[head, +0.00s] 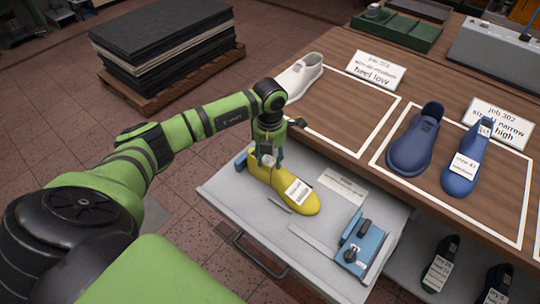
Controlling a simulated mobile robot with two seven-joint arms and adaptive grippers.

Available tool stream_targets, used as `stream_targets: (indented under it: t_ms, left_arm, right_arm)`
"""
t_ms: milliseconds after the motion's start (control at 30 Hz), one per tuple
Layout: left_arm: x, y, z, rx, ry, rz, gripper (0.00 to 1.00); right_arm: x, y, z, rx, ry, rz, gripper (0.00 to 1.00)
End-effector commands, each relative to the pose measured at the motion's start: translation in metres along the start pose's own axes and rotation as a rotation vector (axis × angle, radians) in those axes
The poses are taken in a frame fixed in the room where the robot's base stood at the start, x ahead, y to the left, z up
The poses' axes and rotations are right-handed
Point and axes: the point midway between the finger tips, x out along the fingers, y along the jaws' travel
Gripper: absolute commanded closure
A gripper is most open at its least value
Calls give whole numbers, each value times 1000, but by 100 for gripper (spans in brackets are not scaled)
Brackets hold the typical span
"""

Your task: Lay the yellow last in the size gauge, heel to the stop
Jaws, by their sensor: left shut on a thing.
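The yellow last (294,194) has a white label and lies over an open grey drawer, heel to the upper left and toe to the lower right. The size gauge shows as a pale strip in the drawer with a blue slider (360,245) beyond the toe and a blue block (240,160) beside the heel end. My left gripper (266,160) is shut on the yellow last near its heel. The gripper and last hide part of the gauge, and I cannot tell whether the heel touches the blue block. My right gripper is not in view.
The open drawer (222,196) extends from under a wooden bench (350,120). Dark lasts sit on a lower shelf at the right. Dark sheets (160,40) are stacked on a pallet.

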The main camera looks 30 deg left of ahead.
Motion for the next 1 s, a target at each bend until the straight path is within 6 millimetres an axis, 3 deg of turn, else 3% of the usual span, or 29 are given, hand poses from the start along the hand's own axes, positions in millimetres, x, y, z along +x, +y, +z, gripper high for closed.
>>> stream_targets:
  t_ms: [700,733,767,800,1000]
  left_arm:
    - [2,0,1,0,-3,-1,100]
    - [2,0,1,0,-3,-1,47]
    - [2,0,1,0,-3,-1,35]
    - [2,0,1,0,-3,-1,27]
    - [3,0,0,0,-1,0,27]
  right_arm:
    - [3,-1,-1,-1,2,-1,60]
    - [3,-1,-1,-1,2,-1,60]
    - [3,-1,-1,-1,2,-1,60]
    - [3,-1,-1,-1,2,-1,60]
    - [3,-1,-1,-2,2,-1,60]
